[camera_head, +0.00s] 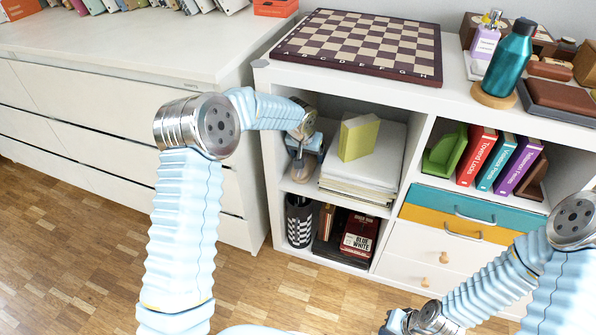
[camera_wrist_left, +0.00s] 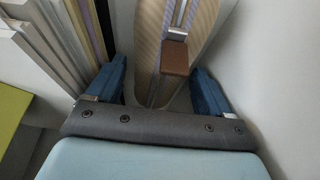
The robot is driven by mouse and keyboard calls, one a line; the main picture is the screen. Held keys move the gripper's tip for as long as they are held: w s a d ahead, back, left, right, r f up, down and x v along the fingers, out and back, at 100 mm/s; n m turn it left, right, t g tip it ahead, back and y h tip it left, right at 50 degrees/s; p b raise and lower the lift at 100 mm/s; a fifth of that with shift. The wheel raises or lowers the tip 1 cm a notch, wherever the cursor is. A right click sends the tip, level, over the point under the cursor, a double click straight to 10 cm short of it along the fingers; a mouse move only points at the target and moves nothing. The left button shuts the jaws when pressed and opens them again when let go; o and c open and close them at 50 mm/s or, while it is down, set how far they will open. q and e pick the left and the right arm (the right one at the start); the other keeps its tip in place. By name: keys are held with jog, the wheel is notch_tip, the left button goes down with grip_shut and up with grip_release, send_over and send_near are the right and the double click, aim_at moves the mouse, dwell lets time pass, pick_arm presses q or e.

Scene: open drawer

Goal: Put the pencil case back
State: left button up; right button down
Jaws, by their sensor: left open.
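The pencil case (camera_wrist_left: 188,30) looks like a tan striped pouch with a pale purple zip and a brown pull tab. In the left wrist view it stands at the top middle, between the blue fingers of my left gripper (camera_wrist_left: 160,78), which is open. I cannot tell whether the fingers touch it. In the head view my left gripper (camera_head: 301,168) is inside the upper left shelf compartment, and the case is mostly hidden by my wrist. My right wrist shows at the bottom edge of the head view; its jaws are not clear.
Left of the case in the wrist view is a stack of papers or books (camera_wrist_left: 45,45); a pale wall (camera_wrist_left: 270,60) is on the right. In the head view a yellow-green box (camera_head: 359,138) sits on the stack. Below are a checkered cup (camera_head: 298,222) and boxes. A chessboard (camera_head: 360,45) lies on top.

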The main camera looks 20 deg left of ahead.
pick_arm(q)
jog(key=b, duration=0.2)
send_near(293, 181)
jog(key=f, duration=0.2)
jog(key=d+f, duration=0.1)
jog(key=f, duration=0.2)
jog(key=shift+d, duration=0.25)
jog(key=s+d+f+n+g+h, duration=0.1)
jog(key=s+d+f, duration=0.2)
jog(key=s+f, duration=0.8)
jog(key=s+d+f+n+g+h, duration=0.1)
jog(key=s+d+f, duration=0.3)
jog(key=s+f, duration=0.7)
jog(key=shift+s+d+f+g+h, duration=0.35)
jog(key=shift+s+g+h, duration=0.4)
jog(key=shift+s, duration=0.4)
jog(key=r+p, duration=0.2)
jog(key=p, duration=0.1)
jog(key=r+p, duration=0.1)
jog(key=r, duration=0.1)
jog(key=shift+d, duration=0.3)
